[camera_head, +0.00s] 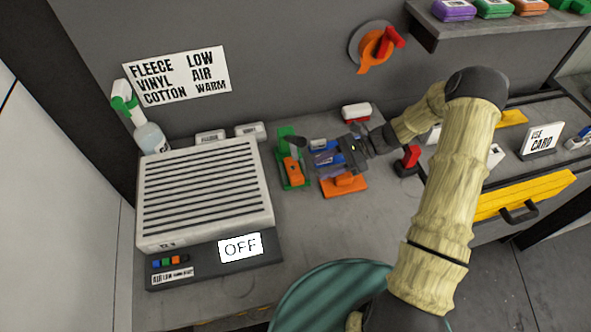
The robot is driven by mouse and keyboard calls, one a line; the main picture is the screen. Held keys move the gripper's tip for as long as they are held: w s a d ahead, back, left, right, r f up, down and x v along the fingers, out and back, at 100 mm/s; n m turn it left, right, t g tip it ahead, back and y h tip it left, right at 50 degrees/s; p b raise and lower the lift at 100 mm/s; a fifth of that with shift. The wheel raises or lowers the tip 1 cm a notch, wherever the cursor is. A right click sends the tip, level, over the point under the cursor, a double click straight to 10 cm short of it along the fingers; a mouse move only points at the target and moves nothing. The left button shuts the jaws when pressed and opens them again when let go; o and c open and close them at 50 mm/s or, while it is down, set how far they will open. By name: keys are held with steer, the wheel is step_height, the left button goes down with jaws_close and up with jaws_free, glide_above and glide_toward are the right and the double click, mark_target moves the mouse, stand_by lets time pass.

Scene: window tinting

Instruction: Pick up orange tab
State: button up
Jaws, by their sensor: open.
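An orange block (344,188) with a raised part lies on the grey bench, just below my gripper in the picture. A smaller orange piece (293,168) sits in a green holder (283,147) to the left. I cannot tell which of these is the orange tab. My gripper (316,152) is open and points left, with its fingertips a little right of the green holder. It overlaps the upper edge of the orange block, and I cannot tell its height above it. No held object shows between the fingers.
A slatted grey unit (205,190) with an "OFF" sign (241,248) fills the left of the bench. A spray bottle (149,135) stands behind it. A red-and-white item (356,112) lies behind my gripper, and a red-topped black block (408,160) stands right. The bench front is clear.

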mark_target(303, 177)
steer(key=shift+a+f, duration=0.2)
steer(key=shift+a, duration=0.3)
steer(key=shift+s, duration=0.1)
steer(key=shift+s, duration=0.1)
steer(key=shift+s+a, duration=0.1)
steer(key=shift+a, duration=0.2)
steer(key=p+x, duration=0.2)
steer(key=x, duration=0.1)
steer(key=shift+s+a, duration=0.2)
steer(key=shift+a, duration=0.05)
steer(key=shift+s+a+f, duration=0.1)
steer(key=shift+a+f, duration=0.15)
steer(key=shift+a, duration=0.15)
steer(key=shift+c, duration=0.2)
jaws_close()
